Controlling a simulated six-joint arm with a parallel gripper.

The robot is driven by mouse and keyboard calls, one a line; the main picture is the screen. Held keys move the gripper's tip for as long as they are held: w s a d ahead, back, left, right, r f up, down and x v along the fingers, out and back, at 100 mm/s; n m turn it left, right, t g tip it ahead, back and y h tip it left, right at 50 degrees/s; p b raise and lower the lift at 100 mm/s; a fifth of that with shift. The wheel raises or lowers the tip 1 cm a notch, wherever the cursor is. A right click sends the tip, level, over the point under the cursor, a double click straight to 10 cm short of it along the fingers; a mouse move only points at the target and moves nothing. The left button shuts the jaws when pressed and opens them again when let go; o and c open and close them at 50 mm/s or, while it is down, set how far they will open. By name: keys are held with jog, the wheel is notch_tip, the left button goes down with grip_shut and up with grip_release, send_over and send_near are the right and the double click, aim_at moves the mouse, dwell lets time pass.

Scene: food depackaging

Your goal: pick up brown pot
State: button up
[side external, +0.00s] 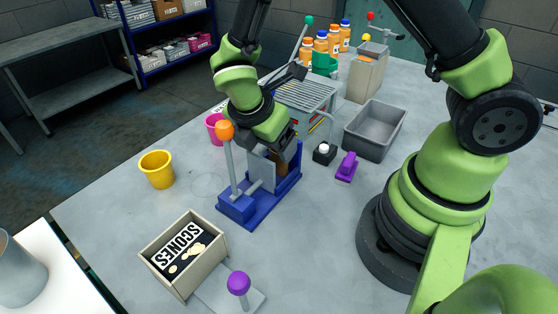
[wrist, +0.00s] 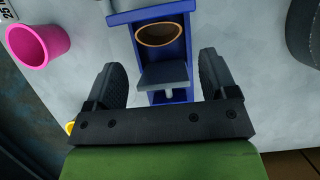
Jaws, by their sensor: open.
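The brown pot (wrist: 160,34) sits in the blue press-like fixture (wrist: 186,52), seen from above as a brown rim with a dark inside. In the side view, part of the brown pot (side external: 292,156) shows at the far end of the blue fixture (side external: 238,207), largely hidden by my gripper. My gripper (wrist: 163,72) is open, with a finger to each side of the fixture in the wrist view. A grey plate (wrist: 163,76) of the fixture lies between the fingers, and the pot is beyond it. Nothing is held.
A lever with an orange knob (side external: 225,131) rises from the fixture. A pink cup (side external: 214,125) and a yellow cup (side external: 157,169) stand to its left. A grey bin (side external: 384,150), a black button box (side external: 323,153) and a purple item (side external: 346,168) are to the right. A scones crate (side external: 154,268) is in front.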

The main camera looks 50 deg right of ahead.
aim_at(275, 155)
jog(key=x, duration=0.5)
jog(key=c, duration=1.1)
jog(key=shift+c, duration=0.2)
